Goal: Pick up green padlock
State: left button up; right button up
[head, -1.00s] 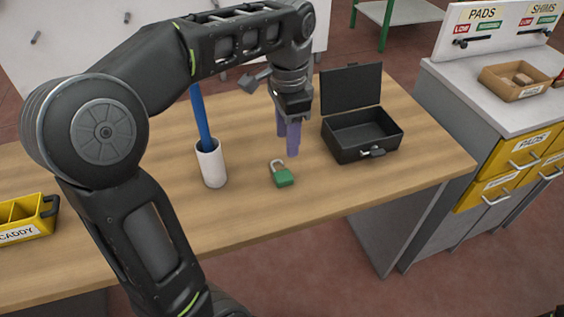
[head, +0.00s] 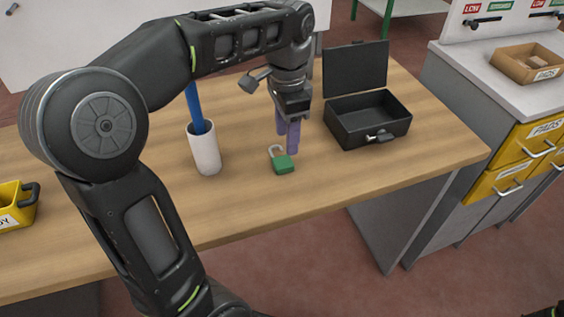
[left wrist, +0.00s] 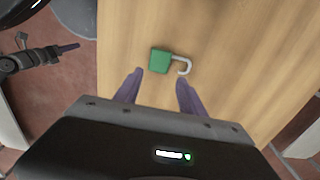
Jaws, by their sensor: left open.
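The green padlock (head: 284,164) lies flat on the wooden table, with its grey shackle swung open. In the left wrist view the padlock (left wrist: 160,61) lies just beyond the fingertips, body to the left and shackle to the right. My left gripper (head: 288,148) points down above the table, close behind the padlock. Its purple fingers also show in the left wrist view (left wrist: 160,78), open with nothing between them. In the left wrist view, a dark arm with a purple finger shows at the left edge; its jaw state is unclear.
An open black box (head: 368,122) stands right of the padlock. A white cup (head: 204,150) with a blue stick stands to the left. A yellow caddy (head: 15,207) sits at the left edge. The table (head: 255,205) is bare in front of the padlock.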

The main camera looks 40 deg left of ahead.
aim_at(287, 160)
pick_arm(q)
jog(key=shift+f, duration=0.75)
jog(key=shift+d+f, duration=0.1)
jog(key=shift+f, duration=2.5)
jog(key=shift+s, duration=0.1)
grip_shut()
